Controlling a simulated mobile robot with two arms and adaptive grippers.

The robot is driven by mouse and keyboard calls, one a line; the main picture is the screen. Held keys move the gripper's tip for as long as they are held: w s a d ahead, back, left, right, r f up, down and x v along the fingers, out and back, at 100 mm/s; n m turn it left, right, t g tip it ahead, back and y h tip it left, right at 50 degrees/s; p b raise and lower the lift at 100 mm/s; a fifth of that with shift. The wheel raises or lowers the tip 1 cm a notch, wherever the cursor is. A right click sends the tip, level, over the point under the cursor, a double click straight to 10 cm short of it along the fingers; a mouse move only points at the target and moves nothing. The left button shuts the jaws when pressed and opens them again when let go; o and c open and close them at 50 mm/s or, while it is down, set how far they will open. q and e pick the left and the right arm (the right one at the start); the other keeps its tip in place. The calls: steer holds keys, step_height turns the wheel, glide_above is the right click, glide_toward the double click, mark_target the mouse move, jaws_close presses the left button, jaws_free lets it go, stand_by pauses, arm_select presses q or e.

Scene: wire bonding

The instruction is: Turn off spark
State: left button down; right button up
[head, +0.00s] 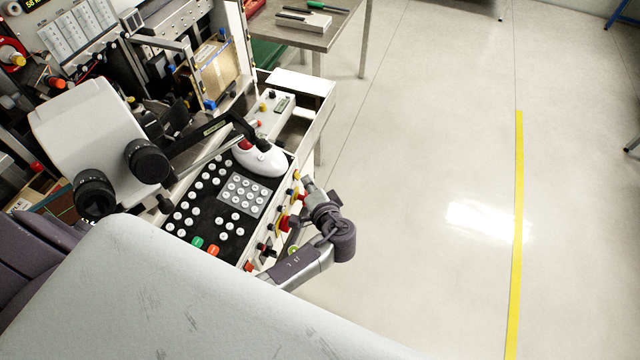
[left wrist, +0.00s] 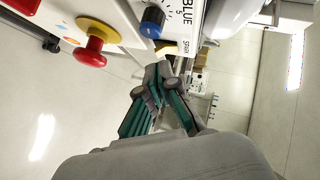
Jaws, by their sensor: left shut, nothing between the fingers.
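The spark control is on the side panel of the machine's console. In the left wrist view a "SPARK" label (left wrist: 184,47) shows beside a small yellow switch (left wrist: 165,47), partly hidden behind my fingertips. My left gripper (left wrist: 166,72) is shut and empty, its fingertips close to this switch; I cannot tell whether they touch it. In the head view my left gripper (head: 308,184) is beside the right edge of the console (head: 238,246), near its row of coloured knobs. My right gripper is not in view.
A blue-and-black dial (left wrist: 152,20) marked "BLUE" and a red mushroom button (left wrist: 90,46) sit close by on the panel. A white mouse-like control (head: 259,158) rests on the console. A microscope (head: 95,140) stands left. Open floor (head: 430,180) lies right.

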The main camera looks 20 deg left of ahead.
arm_select(q)
steer(key=shift+s+a+f, duration=0.1)
steer(key=shift+a+f, duration=0.15)
steer(key=shift+a, duration=0.25)
steer(key=shift+f+b, duration=0.25)
steer(key=shift+b, duration=0.1)
steer(key=b, duration=0.1)
steer(key=m+y+b, duration=0.1)
steer(key=b, duration=0.1)
steer(key=shift+a+f+t+y, duration=0.2)
steer(key=shift+a+t+y, duration=0.1)
steer(key=shift+t, duration=0.1)
